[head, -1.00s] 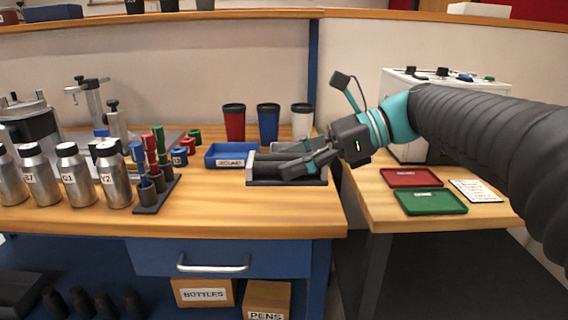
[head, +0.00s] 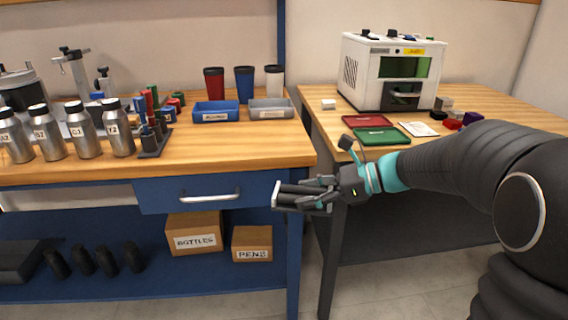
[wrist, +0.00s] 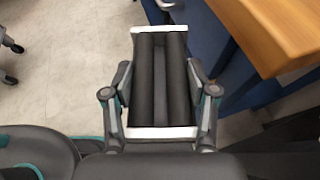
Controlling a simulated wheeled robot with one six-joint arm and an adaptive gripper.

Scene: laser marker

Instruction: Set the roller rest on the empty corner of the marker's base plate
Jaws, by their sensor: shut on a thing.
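The roller rest (wrist: 160,38) is a white-ended frame with two dark parallel rollers. My gripper (wrist: 160,85) is shut on it, with one finger along each long side, in the wrist view. In the head view, my gripper (head: 318,194) holds the roller rest (head: 276,195) in the air in front of the blue bench's right end, below the top. A white boxy machine with a green window (head: 393,70), apparently the laser marker, stands on the right table. I cannot make out its base plate or an empty corner.
The grey tray (head: 270,113) and blue tray (head: 215,118) sit on the left bench. A red tray (head: 366,121) and green tray (head: 376,138) lie before the white machine. Several metal bottles (head: 82,135) stand left. The wooden bench edge (wrist: 285,62) is close at right in the wrist view.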

